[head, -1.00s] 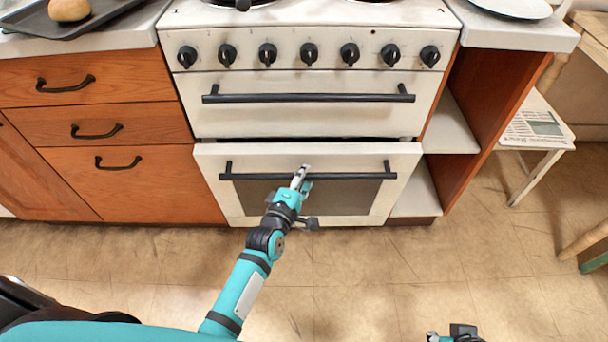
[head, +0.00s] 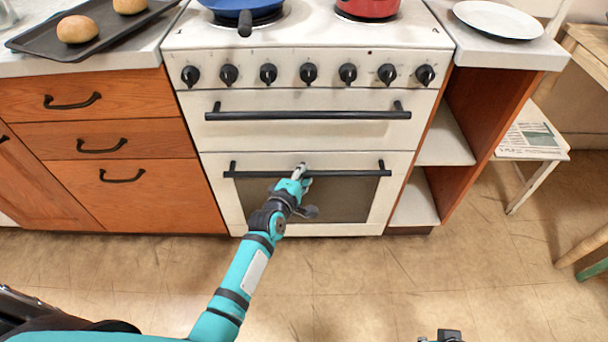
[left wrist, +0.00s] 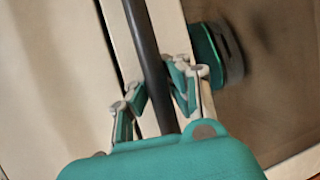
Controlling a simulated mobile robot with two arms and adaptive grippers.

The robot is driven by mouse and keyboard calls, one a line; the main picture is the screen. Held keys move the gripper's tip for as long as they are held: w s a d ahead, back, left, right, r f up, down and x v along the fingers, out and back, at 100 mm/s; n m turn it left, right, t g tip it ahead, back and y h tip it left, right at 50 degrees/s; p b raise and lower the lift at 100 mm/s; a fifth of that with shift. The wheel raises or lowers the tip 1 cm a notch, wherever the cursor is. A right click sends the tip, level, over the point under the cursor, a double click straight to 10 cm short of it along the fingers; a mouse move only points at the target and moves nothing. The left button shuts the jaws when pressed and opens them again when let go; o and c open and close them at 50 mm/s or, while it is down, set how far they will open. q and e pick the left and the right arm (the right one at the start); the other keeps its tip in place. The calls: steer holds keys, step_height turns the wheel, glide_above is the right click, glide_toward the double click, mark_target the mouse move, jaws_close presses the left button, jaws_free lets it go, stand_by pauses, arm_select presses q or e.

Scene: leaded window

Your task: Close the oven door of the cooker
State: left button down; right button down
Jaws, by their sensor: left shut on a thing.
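The cooker (head: 300,142) is white with a row of black knobs. Its lower oven door (head: 216,200) has a dark glass window and a black bar handle (head: 350,173). The door now looks flush with the front; a thin line runs along its top edge. My left gripper (head: 301,172) is shut on the handle near its middle. In the left wrist view the fingers (left wrist: 158,98) sit on both sides of the black bar. My right gripper (head: 445,337) shows only as a small dark part at the bottom edge; its fingers cannot be made out.
A blue pan (head: 240,8) and a red pot (head: 367,8) stand on the hob. A tray (head: 40,42) with bread rolls lies on the left counter, a white plate (head: 497,19) on the right. The floor (head: 380,280) in front is clear.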

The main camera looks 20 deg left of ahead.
arm_select(q)
steer(key=shift+w+a+r, duration=0.1)
steer(key=shift+r, duration=0.05)
steer(key=c, duration=1.5)
jaws_free()
steer(key=shift+r, duration=0.15)
steer(key=o, duration=0.3)
steer(key=v, duration=1.2)
steer(key=shift+s+f, duration=0.2)
steer(key=shift+f, duration=0.05)
